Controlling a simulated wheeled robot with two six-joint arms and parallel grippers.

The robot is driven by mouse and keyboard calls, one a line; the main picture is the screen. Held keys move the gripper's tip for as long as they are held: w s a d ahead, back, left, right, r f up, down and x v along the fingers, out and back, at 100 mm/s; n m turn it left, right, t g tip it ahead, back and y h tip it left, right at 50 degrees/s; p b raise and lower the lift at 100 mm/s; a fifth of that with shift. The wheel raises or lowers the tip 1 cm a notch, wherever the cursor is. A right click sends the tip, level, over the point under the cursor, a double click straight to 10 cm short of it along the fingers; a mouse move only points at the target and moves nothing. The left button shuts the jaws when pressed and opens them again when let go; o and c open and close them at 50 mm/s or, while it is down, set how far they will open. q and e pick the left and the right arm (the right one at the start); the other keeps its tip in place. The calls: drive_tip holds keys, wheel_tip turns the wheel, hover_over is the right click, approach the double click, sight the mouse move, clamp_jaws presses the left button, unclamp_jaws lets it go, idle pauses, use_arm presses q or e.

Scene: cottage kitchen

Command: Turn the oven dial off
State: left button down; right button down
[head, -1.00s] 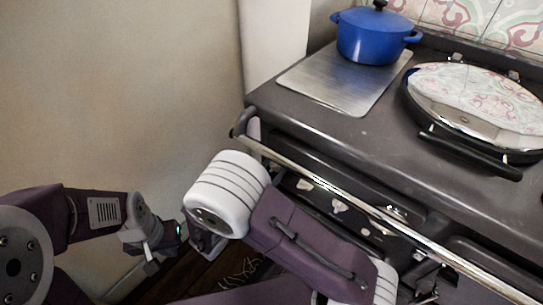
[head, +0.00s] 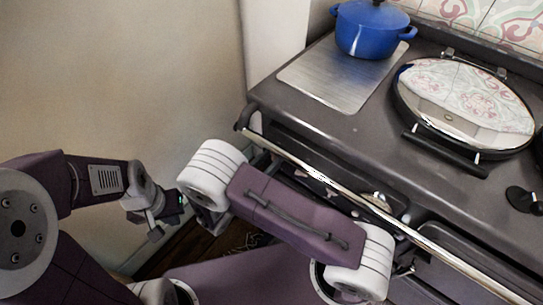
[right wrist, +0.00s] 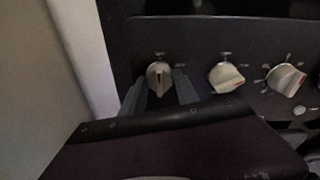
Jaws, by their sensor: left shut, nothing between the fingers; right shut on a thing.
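In the right wrist view, a row of silver dials runs along the dark oven front. My right gripper (right wrist: 160,93) is shut on the leftmost dial (right wrist: 160,76), with one finger on each side of it. The dial's dark grip line looks near upright. The middle dial (right wrist: 225,77) and the right dial (right wrist: 286,80) have red marks and look tilted. In the head view, my right arm hides most of the dials and the right gripper. My left gripper (head: 166,212) is shut and empty, left of the stove and away from it.
The stove (head: 330,130) has a chrome rail (head: 330,185) along its front. A round lid (head: 465,105) covers a hob at the right. The wall (head: 110,80) is at the left.

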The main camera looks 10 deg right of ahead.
drive_tip(key=c, duration=0.9)
unclamp_jaws()
drive_tip(key=p+v, duration=0.1)
drive_tip(key=v, duration=0.6)
drive_tip(key=shift+s+a, duration=0.15)
drive_tip(key=shift+s, duration=0.05)
